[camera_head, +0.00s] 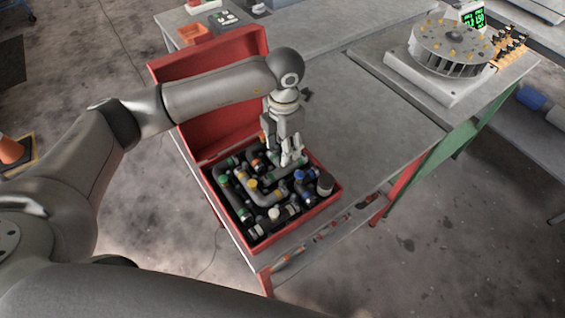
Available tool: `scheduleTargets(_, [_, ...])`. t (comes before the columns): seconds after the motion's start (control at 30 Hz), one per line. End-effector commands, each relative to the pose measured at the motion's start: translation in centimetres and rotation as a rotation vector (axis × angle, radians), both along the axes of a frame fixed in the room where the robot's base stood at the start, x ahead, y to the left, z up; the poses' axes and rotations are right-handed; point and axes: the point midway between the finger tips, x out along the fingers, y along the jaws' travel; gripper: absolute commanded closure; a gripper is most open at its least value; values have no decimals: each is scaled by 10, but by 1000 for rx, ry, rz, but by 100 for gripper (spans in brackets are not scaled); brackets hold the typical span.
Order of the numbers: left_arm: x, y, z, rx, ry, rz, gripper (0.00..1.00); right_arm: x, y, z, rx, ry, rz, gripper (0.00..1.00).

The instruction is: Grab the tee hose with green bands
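A red box (330,198) with its lid up stands on the grey table and holds several dark hoses with coloured bands. I cannot tell which of these is a tee. My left gripper (284,160) points down over the far right part of the box, its fingertips at the hoses. The fingers hide what is between them, and I cannot tell whether they touch a hose. My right gripper is not in view.
The raised red lid (207,70) stands behind my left forearm. The table (385,125) is bare right of the box. A round grey fixture (450,48) stands at the far right, beside a green display (473,17). An orange tray (194,34) is at the back.

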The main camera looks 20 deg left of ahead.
Motion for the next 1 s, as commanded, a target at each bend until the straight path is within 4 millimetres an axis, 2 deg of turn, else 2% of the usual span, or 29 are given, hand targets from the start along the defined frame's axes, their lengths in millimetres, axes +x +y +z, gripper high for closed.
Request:
scheduleTargets(0.17, [0,0,-12,-1,3,-2,54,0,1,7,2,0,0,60])
scheduleTargets(0.33, [1,1,-36,-1,5,-1,54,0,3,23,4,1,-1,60])
scheduleTargets(0.47, [2,0,-53,-3,2,-1,54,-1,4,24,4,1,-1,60])
scheduleTargets(0.73, [3,0,-58,-3,0,-3,54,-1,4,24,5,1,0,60])
scheduleTargets(0.77, [3,0,-58,-3,0,-3,56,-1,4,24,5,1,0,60])
scheduleTargets(1.0, [3,0,-58,-3,0,-2,86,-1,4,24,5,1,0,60])
